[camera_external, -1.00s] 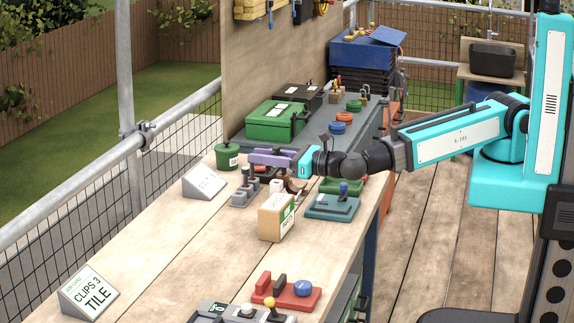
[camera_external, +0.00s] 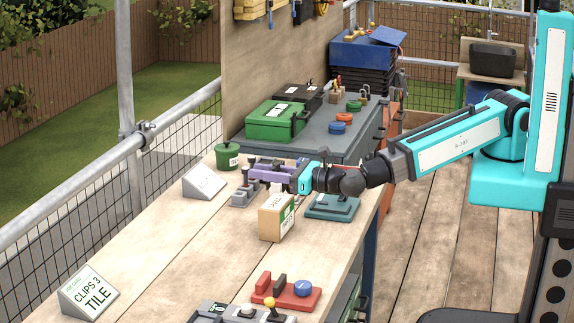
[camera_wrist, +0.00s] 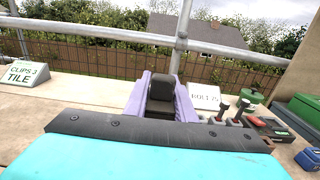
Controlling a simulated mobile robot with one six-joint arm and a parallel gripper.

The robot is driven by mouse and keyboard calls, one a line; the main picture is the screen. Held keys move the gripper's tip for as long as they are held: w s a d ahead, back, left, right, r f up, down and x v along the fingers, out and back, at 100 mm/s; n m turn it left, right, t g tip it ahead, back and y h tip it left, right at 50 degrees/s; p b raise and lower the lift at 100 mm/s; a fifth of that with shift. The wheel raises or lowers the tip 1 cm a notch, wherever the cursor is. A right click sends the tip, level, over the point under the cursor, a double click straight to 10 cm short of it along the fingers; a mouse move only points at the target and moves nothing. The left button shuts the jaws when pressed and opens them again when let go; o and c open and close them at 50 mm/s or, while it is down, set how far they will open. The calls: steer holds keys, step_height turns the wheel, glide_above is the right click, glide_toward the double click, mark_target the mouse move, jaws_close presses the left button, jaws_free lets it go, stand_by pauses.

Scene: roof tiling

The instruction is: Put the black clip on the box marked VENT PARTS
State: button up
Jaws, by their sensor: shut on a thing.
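My gripper (camera_external: 252,173), with purple jaws, reaches left over the workbench. In the wrist view its jaws are shut on a black upright piece with a rounded top, the black clip (camera_wrist: 161,95). The outside view shows a dark piece at the jaw tips, just above a small grey rack (camera_external: 243,195). I cannot tell whether it is clear of the rack. A cardboard-coloured box (camera_external: 269,219) with a white and green label stands nearer the camera. Its lettering is too small to read, so I cannot confirm VENT PARTS.
A white sign (camera_external: 204,182) stands left of the rack, with a green pot (camera_external: 227,156) behind. A teal device (camera_external: 332,207) is right of the box. A red tray (camera_external: 286,293) and a CLIPS 3 TILE sign (camera_external: 88,292) are nearer. Bare bench lies between.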

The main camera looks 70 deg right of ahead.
mark_target(269, 184)
steer(key=shift+f+p, duration=0.3)
steer(key=shift+f, duration=1.35)
steer(key=shift+f, duration=0.15)
steer(key=o, duration=1.1)
steer(key=shift+c, duration=0.2)
steer(key=shift+r, duration=0.25)
steer(key=shift+s+f+b, duration=0.1)
steer(key=shift+s+b, duration=0.4)
steer(key=shift+s, duration=0.9)
steer(key=s+p, duration=0.2)
steer(key=s, duration=0.1)
steer(key=shift+r, duration=0.2)
steer(key=shift+s+f+p, duration=0.15)
steer(key=shift+s+p, duration=2.95)
steer(key=shift+p, duration=1.05)
